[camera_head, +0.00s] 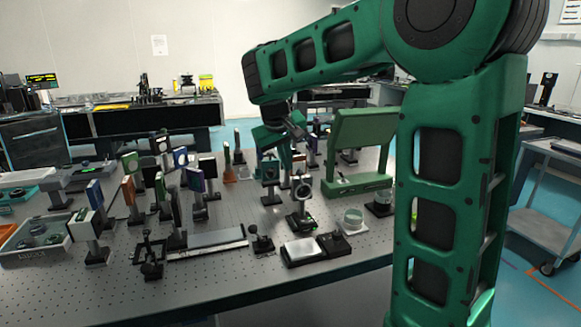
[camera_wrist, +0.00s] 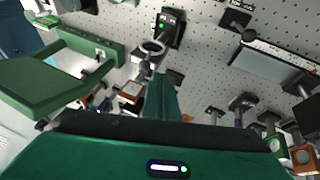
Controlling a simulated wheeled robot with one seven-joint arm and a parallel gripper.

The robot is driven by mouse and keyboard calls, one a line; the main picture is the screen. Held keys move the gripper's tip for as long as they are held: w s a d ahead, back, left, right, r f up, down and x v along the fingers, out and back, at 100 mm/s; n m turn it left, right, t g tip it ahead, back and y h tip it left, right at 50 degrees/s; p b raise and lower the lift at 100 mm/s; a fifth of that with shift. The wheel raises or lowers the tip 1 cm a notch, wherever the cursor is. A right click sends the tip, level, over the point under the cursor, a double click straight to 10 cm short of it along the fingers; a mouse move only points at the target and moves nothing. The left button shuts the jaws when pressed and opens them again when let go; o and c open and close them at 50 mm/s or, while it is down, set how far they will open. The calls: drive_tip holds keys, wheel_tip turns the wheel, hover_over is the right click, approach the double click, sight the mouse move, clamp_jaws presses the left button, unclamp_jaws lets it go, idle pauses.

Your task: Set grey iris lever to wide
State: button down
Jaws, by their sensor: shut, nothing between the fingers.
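A round ring mount, which looks like the iris (camera_head: 303,190), stands upright on a short post near the middle of the optical table. Its dark base shows a green light. The same ring appears in the wrist view (camera_wrist: 152,47), ahead of my fingers. Its lever is too small to tell apart, so I cannot read its setting. My gripper (camera_head: 287,160) hangs above and slightly behind the ring in the head view. In the wrist view my green fingers (camera_wrist: 161,80) are together and empty, with their tips close below the ring; I cannot tell whether they touch.
A dark square mount (camera_head: 270,170) stands just left of the ring. Several posted optics crowd the left. Bare perforated table (camera_head: 225,285) lies at the front.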

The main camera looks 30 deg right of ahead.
drive_tip(key=shift+d+f, duration=0.3)
drive_tip(key=shift+d, duration=0.25)
drive_tip(key=shift+d+f, duration=0.3)
drive_tip(key=shift+d, duration=0.25)
drive_tip(key=shift+s+d+r, duration=0.1)
drive_tip(key=shift+d+r, duration=0.05)
drive_tip(key=shift+d, duration=0.3)
drive_tip(key=shift+s+d+r, duration=0.1)
drive_tip(key=shift+d, duration=0.3)
drive_tip(key=s+d+f, duration=0.1)
drive_tip(key=d, duration=0.6)
drive_tip(key=shift+s+d, duration=0.3)
drive_tip(key=shift+d, duration=0.1)
drive_tip(key=shift+f, duration=0.1)
drive_tip(key=shift+a, duration=0.1)
idle(1.6)
drive_tip(key=shift+w+a+f, duration=0.15)
drive_tip(key=shift+a+f, duration=0.15)
drive_tip(key=shift+a, duration=0.35)
